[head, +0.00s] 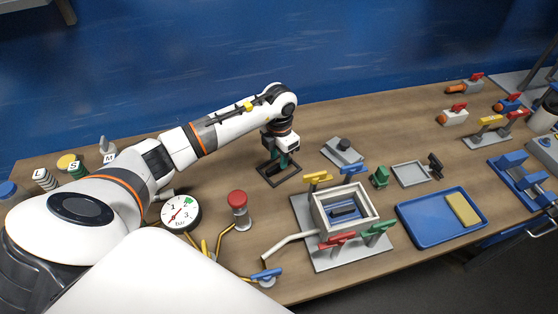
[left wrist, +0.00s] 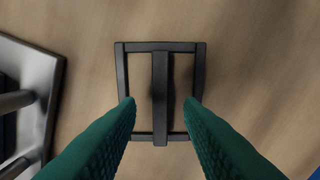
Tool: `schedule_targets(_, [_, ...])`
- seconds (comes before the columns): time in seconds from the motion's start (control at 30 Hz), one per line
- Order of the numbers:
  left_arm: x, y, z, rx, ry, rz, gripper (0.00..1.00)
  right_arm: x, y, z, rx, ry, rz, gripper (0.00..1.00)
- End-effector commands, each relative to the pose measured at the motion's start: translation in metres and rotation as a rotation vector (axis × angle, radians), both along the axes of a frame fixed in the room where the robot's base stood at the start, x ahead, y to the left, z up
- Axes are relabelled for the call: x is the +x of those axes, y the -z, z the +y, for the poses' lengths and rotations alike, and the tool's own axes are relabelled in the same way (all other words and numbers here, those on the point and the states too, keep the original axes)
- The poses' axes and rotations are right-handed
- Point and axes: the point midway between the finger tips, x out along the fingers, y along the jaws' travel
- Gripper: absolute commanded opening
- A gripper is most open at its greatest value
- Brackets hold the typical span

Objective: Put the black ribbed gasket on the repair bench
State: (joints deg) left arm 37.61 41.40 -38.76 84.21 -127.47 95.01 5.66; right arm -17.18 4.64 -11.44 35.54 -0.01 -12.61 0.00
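A black rectangular frame with a raised bar across its middle, which looks like the gasket (head: 268,180), lies flat on the wooden table in the head view. In the left wrist view the gasket (left wrist: 160,48) is centred ahead. My left gripper (head: 283,164) points down over it; in the left wrist view its green fingers (left wrist: 160,104) are open, one on each side of the middle bar with a gap on both sides. I cannot tell which surface is the repair bench. My right gripper is not in view.
A grey plate with a black knob (head: 330,155) lies just right of the gasket. A pale open box (head: 322,222) with coloured valve handles stands in front. A blue tray (head: 420,236) holds a yellow block. A gauge (head: 181,213) and red-topped button (head: 238,200) stand nearer my arm.

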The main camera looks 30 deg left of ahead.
Motion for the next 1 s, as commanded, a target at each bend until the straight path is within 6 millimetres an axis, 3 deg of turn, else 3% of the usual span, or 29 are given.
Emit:
schedule_targets(0.3, [0.001,-0.067,0.001,0.001,-0.001,-0.006,0.34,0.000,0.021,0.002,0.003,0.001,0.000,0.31])
schedule_targets(0.43, [0.001,-0.086,0.000,0.001,0.000,-0.004,0.34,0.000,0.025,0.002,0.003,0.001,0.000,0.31])
schedule_targets(0.6, [0.000,-0.098,0.000,0.001,-0.001,-0.001,0.34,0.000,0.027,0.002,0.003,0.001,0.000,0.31])
schedule_targets(1.0, [0.000,-0.099,0.000,0.000,-0.001,0.000,0.34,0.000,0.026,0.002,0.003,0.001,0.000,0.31])
